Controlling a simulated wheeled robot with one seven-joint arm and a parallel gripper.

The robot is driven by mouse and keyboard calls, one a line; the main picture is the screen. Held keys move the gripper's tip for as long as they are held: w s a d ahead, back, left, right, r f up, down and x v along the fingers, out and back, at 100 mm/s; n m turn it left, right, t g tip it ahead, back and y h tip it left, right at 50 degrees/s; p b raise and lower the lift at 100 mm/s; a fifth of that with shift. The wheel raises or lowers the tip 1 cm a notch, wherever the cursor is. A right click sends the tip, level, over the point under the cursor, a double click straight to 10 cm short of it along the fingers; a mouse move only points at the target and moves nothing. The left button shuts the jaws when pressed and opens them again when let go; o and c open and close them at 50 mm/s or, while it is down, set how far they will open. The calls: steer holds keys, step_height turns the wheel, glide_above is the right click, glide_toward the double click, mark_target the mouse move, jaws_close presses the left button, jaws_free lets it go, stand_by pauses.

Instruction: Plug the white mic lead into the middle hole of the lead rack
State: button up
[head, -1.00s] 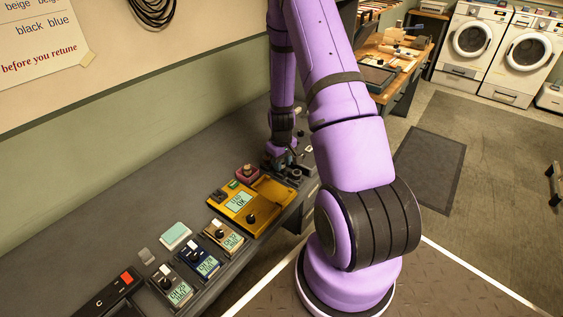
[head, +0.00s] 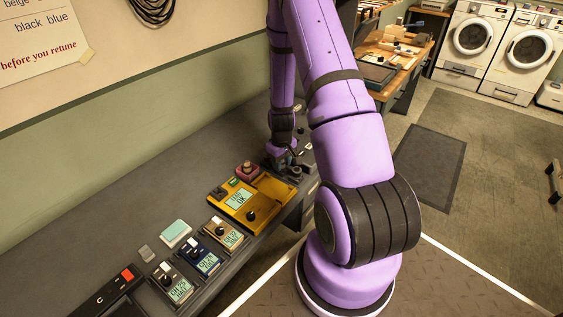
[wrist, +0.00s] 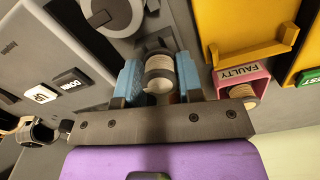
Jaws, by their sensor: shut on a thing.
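My gripper (wrist: 160,84) has blue fingertips and is shut on a pale, ribbed, round thing, which looks like the white mic lead (wrist: 160,73). In the wrist view it sits between the fingers, in front of a dark grey round part; I cannot tell whether they touch. In the head view my gripper (head: 284,160) is low over the far end of the bench, and what it holds is hidden there. I cannot clearly make out the lead rack or its middle hole in either view.
A yellow tester (head: 268,190) reading "LEAD OK" stands close by. Next to it is a pink holder (wrist: 244,81) marked "FAULTY" with a pale coil in it. A grey unit has UP (wrist: 42,95) and DOWN buttons. Several small channel boxes (head: 200,258) line the bench's near part.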

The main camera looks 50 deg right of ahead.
steer(key=shift+f, duration=0.15)
steer(key=o, duration=1)
steer(key=shift+o, duration=0.2)
step_height(320, 180, up, 11)
